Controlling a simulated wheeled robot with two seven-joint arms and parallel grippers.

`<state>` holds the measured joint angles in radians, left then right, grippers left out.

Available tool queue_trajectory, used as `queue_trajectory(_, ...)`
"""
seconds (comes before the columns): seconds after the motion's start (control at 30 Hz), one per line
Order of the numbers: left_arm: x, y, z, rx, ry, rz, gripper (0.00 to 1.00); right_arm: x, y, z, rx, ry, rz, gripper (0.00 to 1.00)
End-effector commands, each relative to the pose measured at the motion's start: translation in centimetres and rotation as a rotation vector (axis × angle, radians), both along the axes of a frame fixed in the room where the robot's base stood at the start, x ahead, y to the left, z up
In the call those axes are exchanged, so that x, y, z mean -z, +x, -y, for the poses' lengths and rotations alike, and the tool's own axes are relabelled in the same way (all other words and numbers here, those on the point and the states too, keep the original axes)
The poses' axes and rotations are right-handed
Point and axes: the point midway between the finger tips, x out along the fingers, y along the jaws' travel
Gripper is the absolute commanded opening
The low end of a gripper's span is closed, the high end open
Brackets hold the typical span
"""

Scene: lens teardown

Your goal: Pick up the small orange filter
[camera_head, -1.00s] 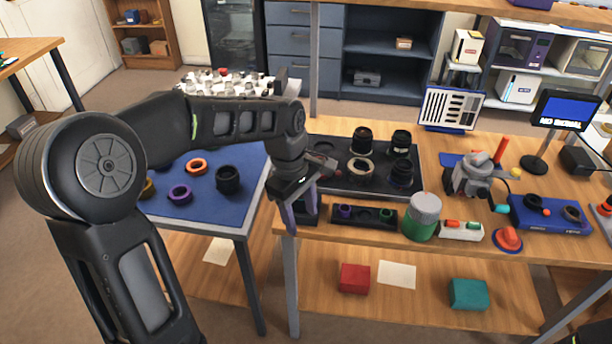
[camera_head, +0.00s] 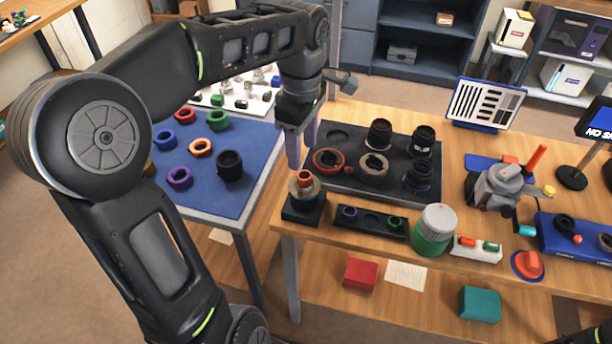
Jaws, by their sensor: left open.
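A small orange ring (camera_head: 305,177) sits on top of a tan and dark lens part on a square black block (camera_head: 304,208) at the left front of the wooden table. Another, wider orange ring (camera_head: 200,147) lies on the blue mat to the left. I cannot tell for certain which one is the small orange filter. My left gripper (camera_head: 302,150) is open, points down with its purple fingers, and appears empty. Its fingertips show just above and behind the black block in the picture. My right gripper is not in view.
Red, green, blue, purple and black rings lie on the blue mat (camera_head: 245,190). A dark tray (camera_head: 335,190) with several lens parts lies right of the gripper.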

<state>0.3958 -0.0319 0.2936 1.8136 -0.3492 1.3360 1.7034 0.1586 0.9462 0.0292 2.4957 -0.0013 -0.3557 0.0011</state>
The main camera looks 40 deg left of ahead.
Motion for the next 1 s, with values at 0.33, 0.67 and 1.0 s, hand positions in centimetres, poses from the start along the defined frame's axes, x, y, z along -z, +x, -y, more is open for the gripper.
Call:
queue_trajectory(0.33,2.2,0.0,0.0,0.000,0.000,0.000,0.52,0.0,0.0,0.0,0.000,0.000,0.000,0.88)
queue_trajectory(0.67,3.5,0.1,0.1,0.002,-0.001,-0.004,0.52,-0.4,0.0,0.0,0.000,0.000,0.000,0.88)
queue_trajectory(1.0,7.4,0.4,0.1,0.001,0.000,-0.001,0.52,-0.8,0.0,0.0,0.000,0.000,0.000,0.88)
